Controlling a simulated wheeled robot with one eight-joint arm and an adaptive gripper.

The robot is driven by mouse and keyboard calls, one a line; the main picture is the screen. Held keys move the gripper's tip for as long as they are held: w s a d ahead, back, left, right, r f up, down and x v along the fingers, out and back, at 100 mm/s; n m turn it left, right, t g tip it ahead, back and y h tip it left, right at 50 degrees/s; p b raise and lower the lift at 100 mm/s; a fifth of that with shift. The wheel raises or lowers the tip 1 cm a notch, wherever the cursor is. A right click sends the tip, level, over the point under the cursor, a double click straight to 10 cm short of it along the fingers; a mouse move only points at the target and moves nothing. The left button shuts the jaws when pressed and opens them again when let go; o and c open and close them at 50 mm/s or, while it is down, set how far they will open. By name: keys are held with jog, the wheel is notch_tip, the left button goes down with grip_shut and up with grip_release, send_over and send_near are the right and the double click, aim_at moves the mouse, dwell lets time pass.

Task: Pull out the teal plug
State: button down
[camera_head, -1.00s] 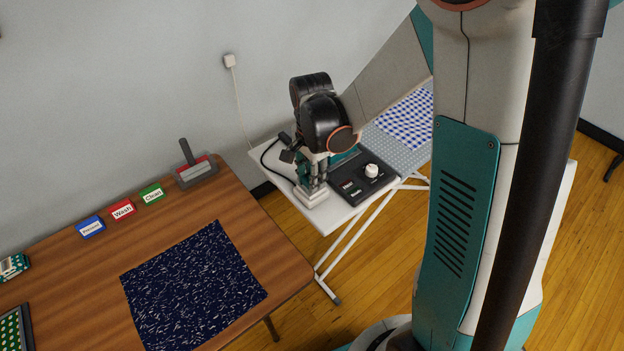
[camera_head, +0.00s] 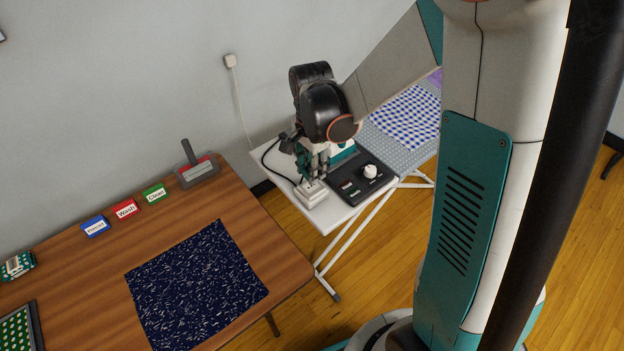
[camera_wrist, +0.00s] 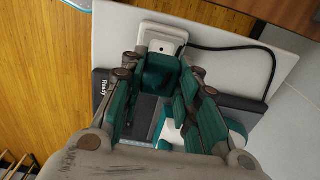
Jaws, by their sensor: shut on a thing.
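The teal plug (camera_wrist: 160,76) shows in the wrist view between the fingers of my gripper (camera_wrist: 160,66). My gripper is shut on it. A white socket block (camera_wrist: 160,38) lies just beyond the plug, with dark openings partly in view. In the head view my gripper (camera_head: 318,172) points down over the same socket block (camera_head: 311,196), its fingertips a little above the top face. The plug itself is hard to make out there, and my fingers hide much of it. The plug looks raised off the socket, but the exact gap cannot be told.
A black cord (camera_wrist: 235,48) curves from the socket area. The wooden table (camera_head: 245,205) at left holds labelled cards and a dark mat (camera_head: 195,285).

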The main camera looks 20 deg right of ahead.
jog(key=shift+r+p, duration=0.55)
jog(key=shift+r, duration=0.35)
